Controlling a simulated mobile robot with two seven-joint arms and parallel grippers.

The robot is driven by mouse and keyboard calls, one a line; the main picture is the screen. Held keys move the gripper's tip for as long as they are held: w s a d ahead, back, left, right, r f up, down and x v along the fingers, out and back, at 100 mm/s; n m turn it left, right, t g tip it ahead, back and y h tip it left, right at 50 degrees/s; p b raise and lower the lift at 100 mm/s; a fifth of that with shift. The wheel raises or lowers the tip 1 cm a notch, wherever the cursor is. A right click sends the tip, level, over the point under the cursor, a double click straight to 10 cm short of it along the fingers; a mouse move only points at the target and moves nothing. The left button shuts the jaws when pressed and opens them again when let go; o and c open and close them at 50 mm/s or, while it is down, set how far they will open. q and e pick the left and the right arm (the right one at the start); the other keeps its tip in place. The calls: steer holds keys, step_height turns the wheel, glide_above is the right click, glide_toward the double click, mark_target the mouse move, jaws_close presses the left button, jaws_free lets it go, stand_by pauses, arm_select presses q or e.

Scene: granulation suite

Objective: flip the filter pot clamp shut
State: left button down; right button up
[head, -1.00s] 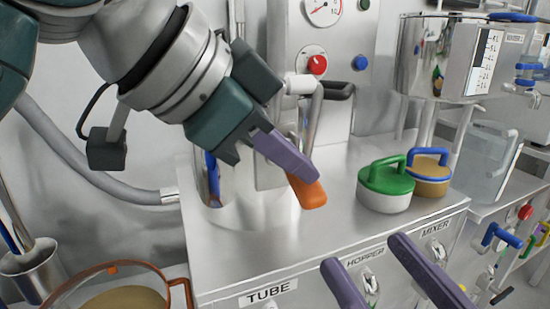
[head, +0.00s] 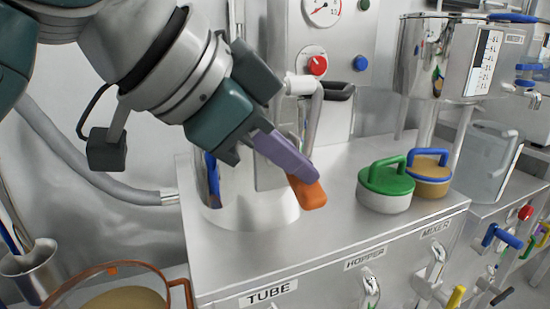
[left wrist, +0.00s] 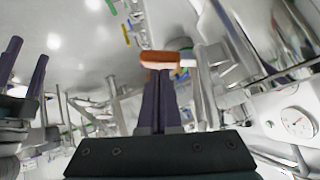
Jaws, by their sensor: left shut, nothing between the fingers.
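The filter pot (head: 265,212) is a pale metal cylinder on the steel cabinet top, largely hidden behind my left gripper. An orange lever tip (head: 309,194), seemingly the clamp's handle, shows right at the end of my left gripper (head: 302,174). The orange piece (left wrist: 160,58) also lies across the fingertips in the left wrist view. My left gripper's purple fingers are shut with nothing between them, at or touching the orange piece; exact contact is unclear. My right gripper (left wrist: 24,68) shows only at the left of the left wrist view, its purple fingers apart.
A green-lidded pot (head: 385,202) and a blue-handled tan pot (head: 430,188) stand right of the filter pot. A grey pipe (head: 312,115) and a gauge panel (head: 345,30) rise behind. An orange-rimmed bowl (head: 110,270) is at lower left. The cabinet's front top is clear.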

arm_select(q)
steer(key=shift+f, duration=0.15)
arm_select(e)
steer(key=shift+s+d+g, duration=0.35)
steer(key=shift+s+g, duration=0.05)
steer(key=shift+s, duration=0.45)
